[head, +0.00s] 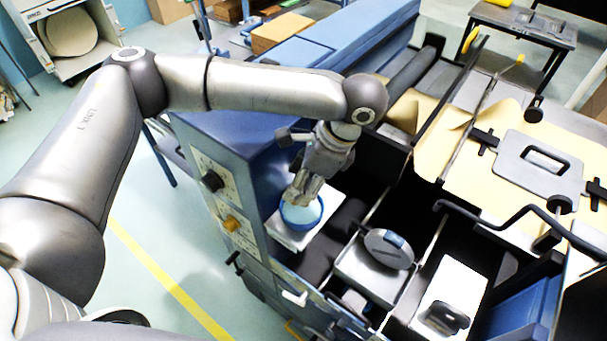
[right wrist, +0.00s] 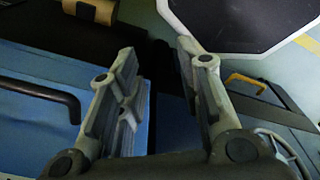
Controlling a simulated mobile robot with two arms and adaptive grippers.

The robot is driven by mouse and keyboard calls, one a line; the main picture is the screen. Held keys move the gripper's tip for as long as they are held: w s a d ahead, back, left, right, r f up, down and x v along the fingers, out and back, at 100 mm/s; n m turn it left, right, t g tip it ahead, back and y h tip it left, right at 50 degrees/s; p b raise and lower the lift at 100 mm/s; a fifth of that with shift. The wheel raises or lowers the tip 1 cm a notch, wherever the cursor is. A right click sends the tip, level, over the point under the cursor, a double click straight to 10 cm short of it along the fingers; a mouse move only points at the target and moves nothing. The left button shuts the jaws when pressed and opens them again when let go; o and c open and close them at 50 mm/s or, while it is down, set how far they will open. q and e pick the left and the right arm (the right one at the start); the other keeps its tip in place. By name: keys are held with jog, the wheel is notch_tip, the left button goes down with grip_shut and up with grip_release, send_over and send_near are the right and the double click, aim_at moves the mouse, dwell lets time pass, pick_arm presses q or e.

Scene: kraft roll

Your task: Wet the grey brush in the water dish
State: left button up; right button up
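A round blue dish (head: 302,214) with light blue inside sits on a white plate (head: 287,236) at the machine's left end in the head view. My left gripper (head: 300,194) points down with its fingertips at the dish, over its upper rim. I cannot tell whether its fingers are shut on anything. I cannot make out the grey brush; the gripper may hide it. My right gripper (right wrist: 160,105) shows in the right wrist view with its fingers apart and nothing between them.
Right of the dish, a tray holds a round grey object (head: 388,249). A white pad (head: 451,290) with a dark item lies further right. A grey plate with a handle (head: 538,165) lies on brown paper. A black bent bar (head: 500,222) crosses in front.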

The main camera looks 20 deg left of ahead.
pick_arm(q)
jog(key=shift+s+f+b, duration=0.15)
jog(key=shift+f+b, duration=0.5)
notch_tip(320, 180, down, 4)
jog(key=b, duration=0.5)
jog(key=shift+r, duration=0.15)
jog(key=shift+f+b, duration=0.4)
jog(key=shift+b, duration=0.2)
jog(key=shift+f, duration=0.3)
jog(key=shift+p, duration=0.45)
dwell(0.9)
jog(key=shift+f+p, duration=0.15)
jog(key=shift+p, duration=0.3)
dwell(1.5)
jog(key=shift+f+p, duration=0.1)
jog(key=shift+p, duration=0.5)
dwell(1.7)
